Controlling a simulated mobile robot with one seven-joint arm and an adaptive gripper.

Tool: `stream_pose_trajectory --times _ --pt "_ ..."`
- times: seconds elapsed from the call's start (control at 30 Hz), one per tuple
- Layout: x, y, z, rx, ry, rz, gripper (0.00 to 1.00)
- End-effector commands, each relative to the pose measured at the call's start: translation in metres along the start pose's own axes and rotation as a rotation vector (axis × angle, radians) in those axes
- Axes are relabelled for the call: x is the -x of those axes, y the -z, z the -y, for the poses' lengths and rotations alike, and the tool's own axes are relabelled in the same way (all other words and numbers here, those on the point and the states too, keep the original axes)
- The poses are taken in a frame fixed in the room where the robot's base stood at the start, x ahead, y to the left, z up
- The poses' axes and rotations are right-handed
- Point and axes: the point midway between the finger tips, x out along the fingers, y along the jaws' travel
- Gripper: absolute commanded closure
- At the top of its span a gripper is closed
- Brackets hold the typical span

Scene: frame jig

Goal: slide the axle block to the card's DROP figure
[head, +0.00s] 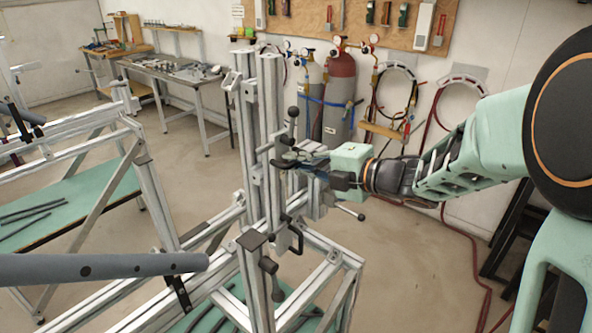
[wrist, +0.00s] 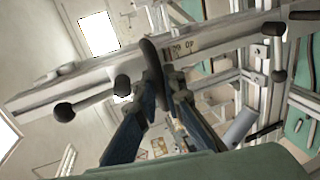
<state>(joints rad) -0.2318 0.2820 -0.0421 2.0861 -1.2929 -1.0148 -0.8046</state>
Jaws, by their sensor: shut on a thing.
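My gripper (head: 318,174) reaches in from the right at the upright posts of the jig frame. In the wrist view its two dark blue fingers (wrist: 165,88) are closed on a dark, rounded paddle-like piece (wrist: 152,62). In the head view a grey block (head: 308,152) sits at the fingers, beside the post. I take it for the axle block, but the fingers partly hide it. No card with a readable DROP figure shows.
Ball-ended clamp levers stick out near my gripper, one below it (head: 350,212) and one above (head: 293,120). The lower frame (head: 330,262) stands underneath. A grey tube (head: 110,267) crosses the lower left. Gas cylinders (head: 338,95) stand behind. Floor right of the frame is mostly clear.

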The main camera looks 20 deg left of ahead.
Motion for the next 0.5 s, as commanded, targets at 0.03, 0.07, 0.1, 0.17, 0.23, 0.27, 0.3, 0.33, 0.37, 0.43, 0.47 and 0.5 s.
stream_pose_trajectory --times 0.03,0.07,0.1,0.17,0.23,0.27,0.3,0.33,0.37,0.43,0.47,0.5 --pt "0.0036 -0.0018 -0.0240 0.011 -0.022 0.003 1.00" --pt "0.0045 -0.0020 -0.0279 0.010 -0.022 0.003 1.00" --pt "0.0054 -0.0021 -0.0312 0.010 -0.022 0.004 1.00" --pt "0.0059 -0.0022 -0.0331 0.009 -0.021 0.004 1.00" --pt "0.0058 -0.0022 -0.0331 0.009 -0.021 0.004 1.00" --pt "0.0057 -0.0022 -0.0329 0.009 -0.021 0.004 1.00" --pt "0.0056 -0.0023 -0.0329 0.009 -0.021 0.004 1.00" --pt "0.0056 -0.0023 -0.0329 0.009 -0.022 0.004 1.00" --pt "0.0056 -0.0024 -0.0330 0.009 -0.022 0.004 1.00" --pt "0.0056 -0.0025 -0.0330 0.009 -0.022 0.005 1.00" --pt "0.0056 -0.0025 -0.0331 0.009 -0.022 0.005 0.88" --pt "0.0056 -0.0025 -0.0329 0.009 -0.022 0.005 0.84"
